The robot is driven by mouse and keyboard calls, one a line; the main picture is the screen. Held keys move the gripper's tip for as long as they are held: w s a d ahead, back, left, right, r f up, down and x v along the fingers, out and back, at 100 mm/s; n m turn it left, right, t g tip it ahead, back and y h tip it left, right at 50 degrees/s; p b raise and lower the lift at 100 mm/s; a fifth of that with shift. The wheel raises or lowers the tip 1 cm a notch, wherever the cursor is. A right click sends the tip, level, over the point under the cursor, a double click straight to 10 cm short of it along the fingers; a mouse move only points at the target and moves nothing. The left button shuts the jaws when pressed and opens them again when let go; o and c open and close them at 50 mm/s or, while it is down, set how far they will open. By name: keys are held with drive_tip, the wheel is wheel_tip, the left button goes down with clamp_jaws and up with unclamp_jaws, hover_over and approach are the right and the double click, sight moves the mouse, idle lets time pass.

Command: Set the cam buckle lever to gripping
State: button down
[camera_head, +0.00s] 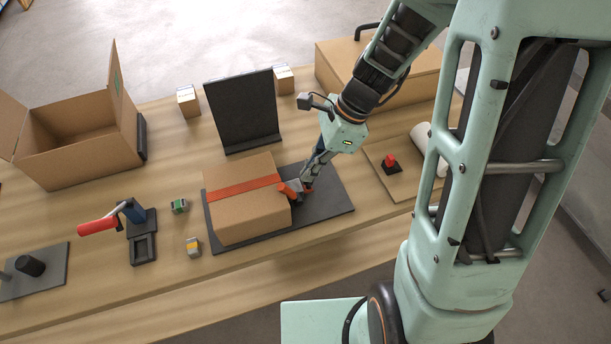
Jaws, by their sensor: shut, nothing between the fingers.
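A brown carton (240,212) lies on a dark base plate (330,206) in the middle of the bench, with a red strap (238,188) across its top. The cam buckle's red-orange lever (286,190) shows at the carton's right edge, at the end of the strap. A small grey buckle body (297,186) shows beside it. My gripper (306,186) is shut and empty, reaching down just right of the lever. I cannot tell whether it touches the lever. The fingertips and part of the buckle are hard to make out, and the cam's setting cannot be read.
A black upright panel (242,108) stands behind the carton. An open box (75,145) is at the left, and a red-handled device (140,235) is nearer. A red button (390,163) on a board lies to the right. The dark plate right of my gripper is clear.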

wheel_tip(320, 180, up, 8)
drive_tip(key=a, duration=0.2)
drive_tip(key=shift+s+f, duration=0.25)
drive_tip(key=shift+s, duration=0.15)
drive_tip(key=shift+d, duration=0.1)
